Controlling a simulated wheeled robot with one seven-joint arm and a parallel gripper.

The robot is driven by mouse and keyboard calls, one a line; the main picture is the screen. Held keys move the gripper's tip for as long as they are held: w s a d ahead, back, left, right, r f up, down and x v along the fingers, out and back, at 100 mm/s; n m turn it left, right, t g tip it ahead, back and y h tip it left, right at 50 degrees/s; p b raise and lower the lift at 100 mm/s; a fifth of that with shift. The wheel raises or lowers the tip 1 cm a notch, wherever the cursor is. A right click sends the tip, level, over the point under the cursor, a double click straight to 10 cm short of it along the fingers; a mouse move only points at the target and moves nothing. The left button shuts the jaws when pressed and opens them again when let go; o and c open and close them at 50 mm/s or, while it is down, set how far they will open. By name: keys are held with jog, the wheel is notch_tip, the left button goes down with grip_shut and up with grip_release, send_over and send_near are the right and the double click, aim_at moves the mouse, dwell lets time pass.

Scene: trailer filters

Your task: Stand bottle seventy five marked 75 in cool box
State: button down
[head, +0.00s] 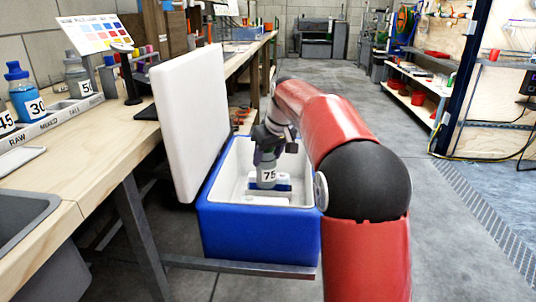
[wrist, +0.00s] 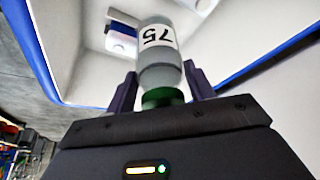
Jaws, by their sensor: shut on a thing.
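The bottle marked 75 (head: 267,176) is grey and clear with a white label; in the wrist view (wrist: 158,62) its green cap shows between the fingers. My gripper (head: 268,150) is shut on it near the cap, and in the wrist view the two fingers (wrist: 160,88) flank its neck. The bottle hangs upright inside the opening of the blue cool box (head: 257,235), which has a white lining. The white lid (head: 188,120) stands open on the left. I cannot tell whether the bottle's base touches anything.
White and blue blocks (head: 283,184) lie inside the box around the bottle. Bottles marked 45 (head: 6,122), 30 (head: 27,95) and 50 (head: 78,75) stand in a labelled rack on the wooden bench at left. The floor to the right is clear.

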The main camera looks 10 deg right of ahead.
aim_at(268, 180)
jog(key=shift+f+b, duration=2.95)
jog(key=shift+f, duration=1.3)
jog(key=shift+c, duration=1.2)
grip_release()
notch_tip(268, 180, up, 20)
jog(key=p, duration=1.8)
